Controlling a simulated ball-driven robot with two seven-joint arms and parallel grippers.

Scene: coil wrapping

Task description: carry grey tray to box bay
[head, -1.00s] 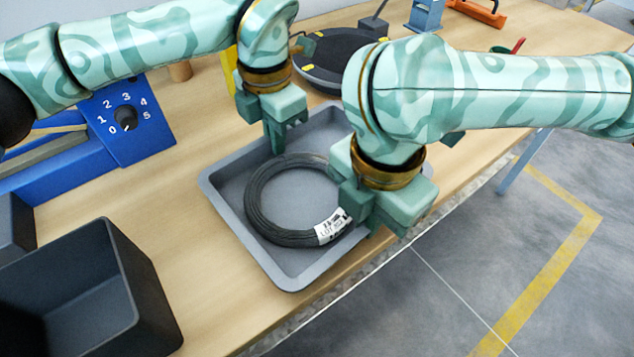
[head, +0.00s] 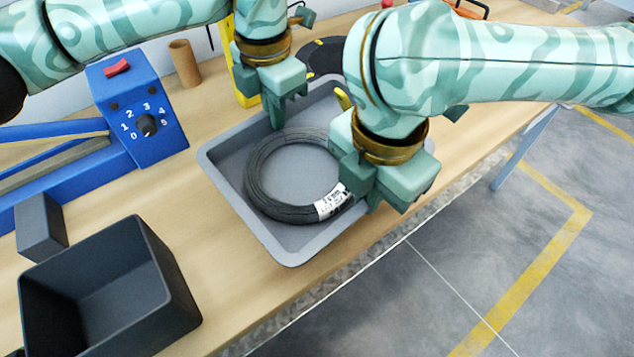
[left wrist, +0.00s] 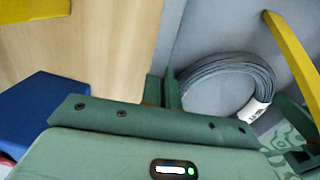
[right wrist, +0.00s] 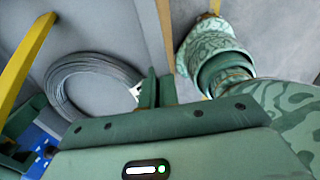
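The grey tray (head: 232,171) is in the middle of the head view, above the wooden bench. A dark wire coil (head: 266,204) with a white label lies flat in it. The coil also shows in the left wrist view (left wrist: 190,88) and the right wrist view (right wrist: 62,80). My left gripper (head: 275,118) is shut on the tray's far-left rim. My right gripper (head: 372,197) is shut on the opposite, near-right rim, and hides part of it. The tray looks level. I cannot tell how high it is above the bench. I cannot tell which spot is the box bay.
A dark open box (head: 165,265) stands at the front left, with a smaller dark block (head: 40,225) behind it. A blue machine with a dial (head: 140,118) is at the left. A cardboard tube (head: 185,64) and a black round plate (head: 322,55) are behind. Bare bench lies left of the tray.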

